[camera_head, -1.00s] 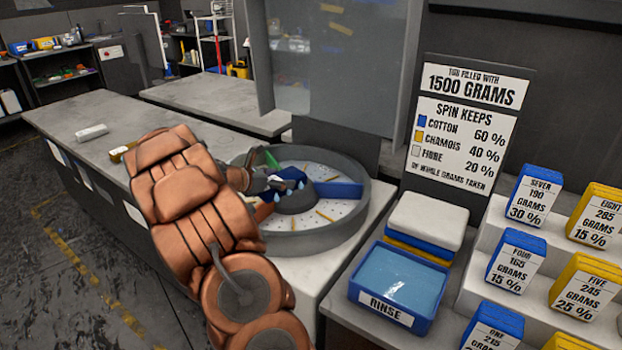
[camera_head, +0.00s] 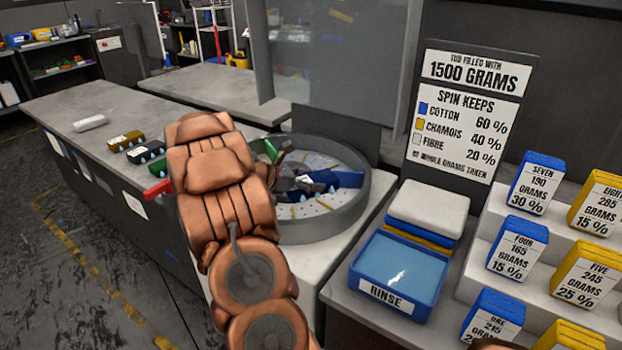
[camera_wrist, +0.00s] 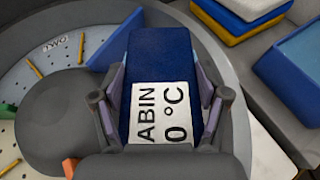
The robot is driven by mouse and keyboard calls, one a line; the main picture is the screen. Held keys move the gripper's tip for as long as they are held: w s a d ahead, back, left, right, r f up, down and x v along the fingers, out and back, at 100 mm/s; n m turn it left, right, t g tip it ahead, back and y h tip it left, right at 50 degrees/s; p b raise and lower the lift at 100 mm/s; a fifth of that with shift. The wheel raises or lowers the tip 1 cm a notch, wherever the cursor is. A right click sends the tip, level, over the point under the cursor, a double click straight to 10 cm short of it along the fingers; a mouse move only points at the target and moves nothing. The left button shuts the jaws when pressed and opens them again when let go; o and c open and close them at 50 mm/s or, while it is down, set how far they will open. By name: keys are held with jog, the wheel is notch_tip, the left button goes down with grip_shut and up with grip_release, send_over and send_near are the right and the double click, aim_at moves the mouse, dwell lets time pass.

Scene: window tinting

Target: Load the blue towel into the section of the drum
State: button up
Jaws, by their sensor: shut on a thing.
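My gripper (camera_head: 305,183) is shut on the blue towel (camera_wrist: 160,55), a dark blue block with a white label partly reading "ABIN" and "0 °C". The fingers grip its two sides in the wrist view. In the head view it is held over the right part of the round grey drum (camera_head: 355,213), partly behind my arm. The drum's pale perforated floor has yellow pegs. A blue piece (camera_head: 349,179) stands right of the gripper and a green piece (camera_head: 270,151) at left. I cannot tell whether the towel touches the floor.
A blue rinse tub (camera_head: 400,275) and a stack of folded cloths (camera_head: 430,208) stand right of the drum. Labelled blue and yellow boxes (camera_head: 515,243) fill steps at far right. A panel stands behind the drum.

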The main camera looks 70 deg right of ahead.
jog(key=shift+f+b, duration=2.35)
jog(key=shift+f, duration=1.2)
jog(key=shift+f, duration=0.35)
jog(key=o, duration=1.3)
jog(key=shift+c, duration=0.2)
jog(key=v, duration=1.2)
jog(key=shift+r, duration=0.1)
